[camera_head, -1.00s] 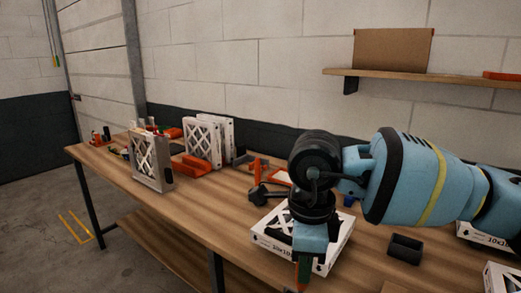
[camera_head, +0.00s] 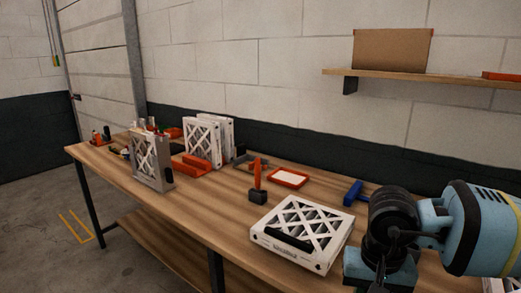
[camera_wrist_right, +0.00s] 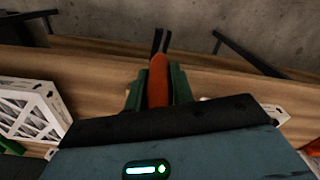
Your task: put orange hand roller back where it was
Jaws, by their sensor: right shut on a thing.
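My right gripper (camera_wrist_right: 158,90) is shut on the orange hand roller (camera_wrist_right: 159,70). In the right wrist view its orange handle lies between the green fingers, with a dark forked end pointing away over the wooden table. In the head view my right wrist is at the lower right, to the right of a white boxed filter. The fingers and the held roller are hidden or cut off there. My left gripper is in neither view.
The white boxed filter (camera_head: 336,240) lies flat with a black strip (camera_head: 288,240) on its front. An orange-handled tool with a dark block (camera_head: 257,196), an orange tray (camera_head: 288,178) and a blue tool (camera_head: 354,193) lie behind it. The table's left front (camera_head: 190,200) is clear.

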